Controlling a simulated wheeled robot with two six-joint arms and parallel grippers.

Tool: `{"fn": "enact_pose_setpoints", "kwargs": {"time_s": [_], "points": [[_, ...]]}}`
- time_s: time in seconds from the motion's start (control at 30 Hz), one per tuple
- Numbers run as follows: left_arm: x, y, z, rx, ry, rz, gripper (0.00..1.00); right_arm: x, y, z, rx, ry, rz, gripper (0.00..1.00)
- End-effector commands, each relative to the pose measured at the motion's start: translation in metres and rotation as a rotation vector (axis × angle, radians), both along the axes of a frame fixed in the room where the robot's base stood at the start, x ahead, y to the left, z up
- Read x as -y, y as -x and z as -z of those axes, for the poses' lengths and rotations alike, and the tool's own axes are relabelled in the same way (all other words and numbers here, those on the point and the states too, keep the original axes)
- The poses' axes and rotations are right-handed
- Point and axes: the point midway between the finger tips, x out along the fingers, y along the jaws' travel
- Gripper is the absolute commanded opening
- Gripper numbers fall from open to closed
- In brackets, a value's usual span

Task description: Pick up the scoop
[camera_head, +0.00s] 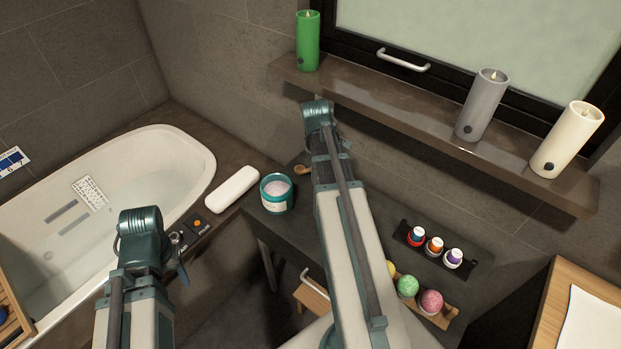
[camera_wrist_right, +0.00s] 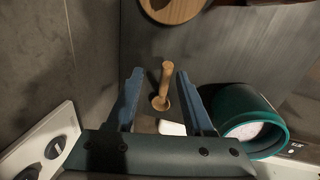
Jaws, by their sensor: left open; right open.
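The small wooden scoop (camera_head: 303,170) lies on the dark counter beside the teal jar (camera_head: 277,193), partly hidden by my right arm in the head view. In the right wrist view the scoop (camera_wrist_right: 165,85) lies between my right gripper's fingers (camera_wrist_right: 160,76), handle pointing away from the wrist. The fingers are apart, one on each side of it; I cannot tell whether they touch it. The jar (camera_wrist_right: 250,122) of pale contents stands just right of the fingers. My left gripper (camera_head: 141,228) is over the bathtub edge, empty, its fingertips hard to make out.
A white bath pillow (camera_head: 232,189) lies on the tub ledge. Several candles, including a green one (camera_head: 308,42), stand on the shelf (camera_head: 400,120) above the counter. A dark rack (camera_head: 410,240) of small bottles and coloured bath balls (camera_head: 431,301) sit to the right.

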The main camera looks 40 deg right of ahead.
Motion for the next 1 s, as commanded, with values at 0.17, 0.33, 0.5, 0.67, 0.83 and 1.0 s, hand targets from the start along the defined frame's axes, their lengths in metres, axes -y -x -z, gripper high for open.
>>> {"fn": "enact_pose_setpoints", "kwargs": {"time_s": [0.17,0.33,0.5,0.67,0.83,1.0], "points": [[0.000,0.000,0.003,0.000,0.000,0.000,0.60,0.001,0.000,0.003,0.000,0.000,0.000,0.52],[0.000,0.000,0.010,0.000,0.000,0.000,0.60,0.000,0.000,0.010,0.000,0.000,0.000,0.52],[0.000,0.000,0.029,0.000,0.000,0.000,0.60,-0.001,0.001,0.029,0.000,0.000,0.000,0.52],[0.000,0.000,0.049,0.000,0.000,0.001,0.60,0.001,0.001,0.049,0.000,0.000,0.000,0.52],[0.000,0.000,0.057,0.000,0.000,0.001,0.60,0.003,0.000,0.057,0.000,0.000,0.000,0.52],[0.000,0.000,0.055,0.000,0.000,0.001,0.60,0.003,0.000,0.055,0.000,0.000,0.000,0.52]]}}
